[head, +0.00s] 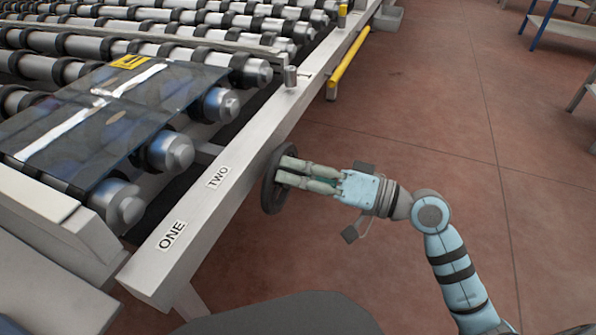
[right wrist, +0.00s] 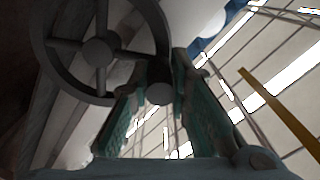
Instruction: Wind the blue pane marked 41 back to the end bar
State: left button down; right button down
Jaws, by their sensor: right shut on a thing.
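A bluish glass pane (head: 75,135) lies on the rollers at the left in the head view. It has a yellow label (head: 130,62) at its far edge; I cannot read its number. A dark handwheel (head: 270,195) is mounted on the side rail beside the label TWO. My right gripper (head: 284,173) is shut on the handwheel at its rim side. In the right wrist view the spoked wheel (right wrist: 100,50) is at upper left, and its round grip (right wrist: 160,93) is between the fingers (right wrist: 162,100). A pale bar (head: 45,190) crosses the near end by the pane. My left gripper is out of view.
The pale side rail (head: 200,208) carries labels ONE (head: 171,235) and TWO (head: 217,177). Another bar (head: 150,32) crosses the rollers farther back. The red floor (head: 430,110) to the right is clear, with shelving at upper right.

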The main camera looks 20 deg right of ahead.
dwell(0.3)
jog(key=c, duration=1.5)
grip_release()
jog(key=shift+s, duration=0.1)
jog(key=v, duration=0.7)
jog(key=shift+s+d, duration=0.15)
jog(key=shift+d, duration=0.05)
